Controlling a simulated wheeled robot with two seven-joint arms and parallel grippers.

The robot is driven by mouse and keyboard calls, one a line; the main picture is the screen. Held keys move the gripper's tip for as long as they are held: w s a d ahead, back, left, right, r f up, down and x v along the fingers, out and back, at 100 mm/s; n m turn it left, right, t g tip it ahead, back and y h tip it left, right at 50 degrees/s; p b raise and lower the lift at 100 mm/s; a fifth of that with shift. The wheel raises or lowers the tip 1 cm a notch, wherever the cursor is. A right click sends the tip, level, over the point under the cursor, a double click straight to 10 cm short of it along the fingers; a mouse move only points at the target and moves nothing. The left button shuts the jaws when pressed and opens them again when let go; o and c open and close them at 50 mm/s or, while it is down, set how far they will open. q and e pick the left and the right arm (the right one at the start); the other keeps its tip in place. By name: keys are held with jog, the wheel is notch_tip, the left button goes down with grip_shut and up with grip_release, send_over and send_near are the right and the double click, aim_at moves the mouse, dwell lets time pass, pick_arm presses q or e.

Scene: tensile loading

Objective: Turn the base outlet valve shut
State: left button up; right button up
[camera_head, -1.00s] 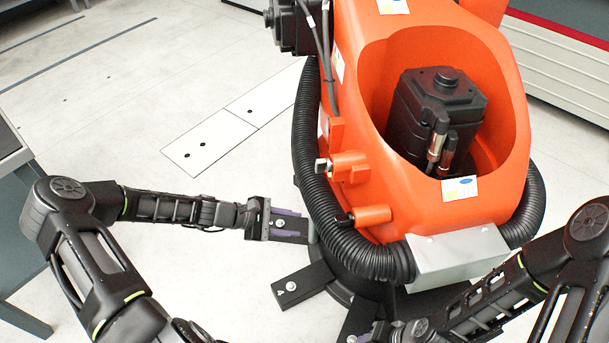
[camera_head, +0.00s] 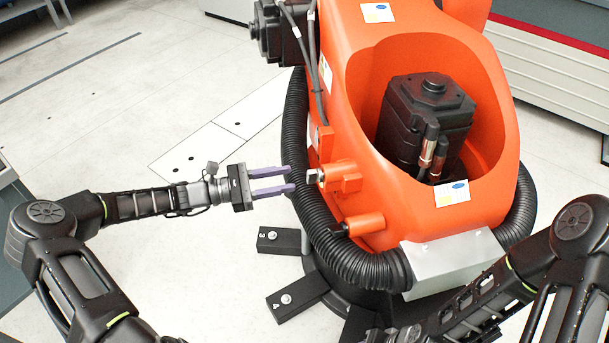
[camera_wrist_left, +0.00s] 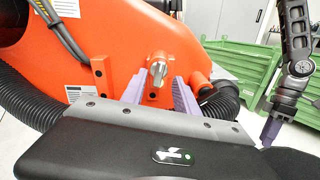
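The orange robot base (camera_head: 400,208) stands in front of me. An orange fitting (camera_head: 345,179) with a small metal handle (camera_head: 315,177) sticks out of its left side. My left gripper (camera_head: 291,178) points at this handle from the left, with its two purple fingers apart and nothing between them in the head view. In the left wrist view the metal handle (camera_wrist_left: 157,73) shows between the open fingers (camera_wrist_left: 160,88), beyond them. A second fitting (camera_head: 362,225) with a dark end sits lower. I cannot tell which is the base outlet valve. My right gripper (camera_wrist_left: 270,130) shows partly in the wrist view.
A thick black corrugated hose (camera_head: 300,150) curves round the base close to my left fingers. Dark floor feet (camera_head: 297,296) stick out below. A grey box (camera_head: 450,260) sits in front. Green crates (camera_wrist_left: 245,65) stand behind. The floor at the left is clear.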

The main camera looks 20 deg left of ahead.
aim_at(316, 176)
pick_arm(q)
jog(key=x, duration=0.6)
jog(key=shift+c, duration=0.4)
grip_shut()
